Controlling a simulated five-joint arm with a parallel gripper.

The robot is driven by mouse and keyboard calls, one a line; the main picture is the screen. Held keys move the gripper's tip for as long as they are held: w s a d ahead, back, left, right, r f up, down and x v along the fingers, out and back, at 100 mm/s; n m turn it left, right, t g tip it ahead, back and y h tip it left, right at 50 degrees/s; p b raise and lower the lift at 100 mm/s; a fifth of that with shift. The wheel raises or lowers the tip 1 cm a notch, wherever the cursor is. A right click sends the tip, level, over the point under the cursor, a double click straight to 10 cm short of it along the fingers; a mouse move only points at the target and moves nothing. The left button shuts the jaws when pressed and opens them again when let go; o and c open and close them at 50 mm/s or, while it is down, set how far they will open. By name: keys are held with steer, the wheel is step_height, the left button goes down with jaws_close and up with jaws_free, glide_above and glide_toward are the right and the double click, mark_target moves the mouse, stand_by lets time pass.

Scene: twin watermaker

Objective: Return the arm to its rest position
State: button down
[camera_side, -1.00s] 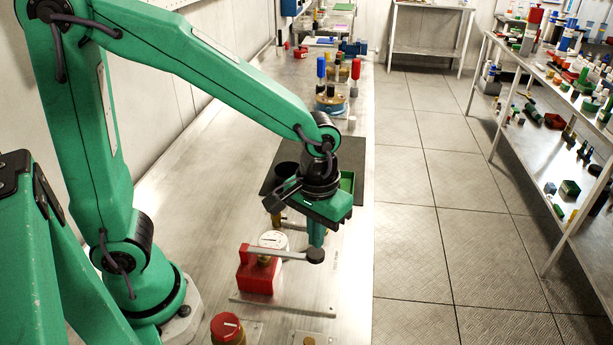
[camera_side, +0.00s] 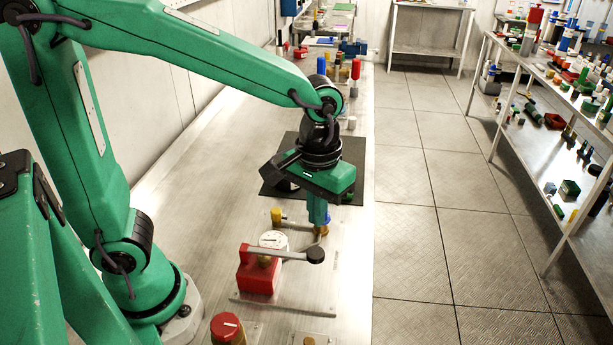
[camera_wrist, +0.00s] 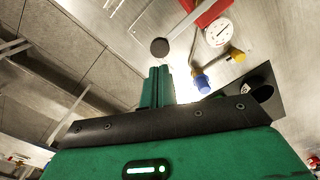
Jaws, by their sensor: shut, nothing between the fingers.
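My gripper (camera_side: 318,223) hangs above the bench with its green fingers together and nothing held. Its fingers also show in the wrist view (camera_wrist: 158,70). Below it in the side view is a red pump block (camera_side: 257,275) with a grey lever ending in a black knob (camera_side: 315,256). The fingers are apart from the knob. In the wrist view the knob (camera_wrist: 159,47) lies beyond the fingertips. No rest stand or marker is seen.
A white gauge (camera_side: 272,240) sits by the pump. A yellow knob (camera_wrist: 237,55) and a blue fitting (camera_wrist: 201,84) are near the fingers. A dark mat (camera_side: 272,178) lies behind the gripper, and a red-capped part (camera_side: 226,327) stands in front. The bench's left side is clear.

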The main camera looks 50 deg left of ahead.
steer(key=shift+r, duration=0.1)
steer(key=s+a+r+m+t, duration=0.1)
steer(key=s+a+r+t, duration=0.1)
steer(key=a, duration=0.3)
steer(key=s+a+r+m+t, duration=0.2)
steer(key=s+a+r+t, duration=0.1)
steer(key=s+a+r, duration=0.1)
steer(key=shift+s+a+t, duration=0.3)
steer(key=shift+s+a, duration=0.2)
steer(key=shift+a, duration=0.65)
steer(key=shift+w+d, duration=0.1)
steer(key=shift+w, duration=0.05)
steer(key=w+d+f+n+g, duration=0.1)
steer(key=w+d+f+g, duration=0.1)
steer(key=d, duration=0.3)
steer(key=w+d+f+n+g, duration=0.2)
steer(key=w+d+f+g, duration=0.1)
steer(key=d, duration=0.3)
steer(key=shift+w+f+g, duration=0.3)
steer(key=shift+w, duration=0.55)
steer(key=shift+f, duration=0.1)
